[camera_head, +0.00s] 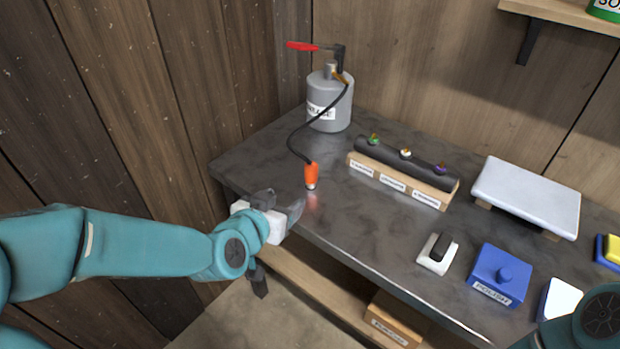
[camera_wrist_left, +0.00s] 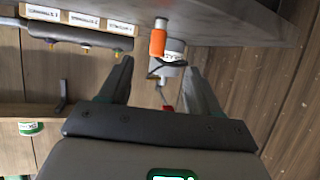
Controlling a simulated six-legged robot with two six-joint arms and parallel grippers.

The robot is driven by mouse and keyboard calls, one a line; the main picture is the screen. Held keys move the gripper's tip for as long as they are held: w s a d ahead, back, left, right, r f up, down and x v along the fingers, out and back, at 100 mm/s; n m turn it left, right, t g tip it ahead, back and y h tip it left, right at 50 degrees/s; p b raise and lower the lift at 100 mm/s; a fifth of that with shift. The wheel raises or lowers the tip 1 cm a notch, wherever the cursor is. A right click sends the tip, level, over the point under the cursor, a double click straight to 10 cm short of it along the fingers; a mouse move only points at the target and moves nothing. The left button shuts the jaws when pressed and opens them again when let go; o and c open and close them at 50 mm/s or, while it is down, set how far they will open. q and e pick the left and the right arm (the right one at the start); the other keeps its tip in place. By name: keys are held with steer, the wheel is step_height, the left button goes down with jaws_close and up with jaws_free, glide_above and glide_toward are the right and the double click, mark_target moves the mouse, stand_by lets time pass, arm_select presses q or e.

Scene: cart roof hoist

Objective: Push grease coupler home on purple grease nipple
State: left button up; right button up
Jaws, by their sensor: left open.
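The orange grease coupler (camera_head: 311,174) stands upright on the bench at the end of a black hose from the grey grease pump (camera_head: 328,102). The purple grease nipple (camera_head: 440,168) is the rightmost of three on a dark bar (camera_head: 380,155), apart from the coupler. My left gripper (camera_head: 282,203) is open and empty at the bench's front left edge, just short of the coupler. In the left wrist view, the coupler (camera_wrist_left: 157,42) shows ahead, between the lines of the open fingers (camera_wrist_left: 161,66). My right gripper is out of view.
The bar sits on a labelled wooden block (camera_head: 400,182). To the right are a white-and-black switch (camera_head: 438,253), a blue box (camera_head: 499,275) and a raised pale plate (camera_head: 526,195). The bench top (camera_head: 345,215) between coupler and switch is clear. A wooden wall stands at left.

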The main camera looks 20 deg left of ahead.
arm_select(q)
steer(key=b, duration=0.2)
glide_toward(309, 177)
steer(key=x, duration=0.6)
steer(key=shift+s+d+f, duration=0.1)
steer(key=shift+s+f, duration=0.1)
steer(key=shift+f, duration=0.1)
steer(key=x, duration=0.6)
steer(key=shift+w+a+r, duration=0.1)
steer(key=shift+a+r, duration=0.1)
steer(key=shift+r, duration=0.15)
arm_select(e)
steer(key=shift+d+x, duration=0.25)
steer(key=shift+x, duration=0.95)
arm_select(q)
steer(key=c, duration=1.1)
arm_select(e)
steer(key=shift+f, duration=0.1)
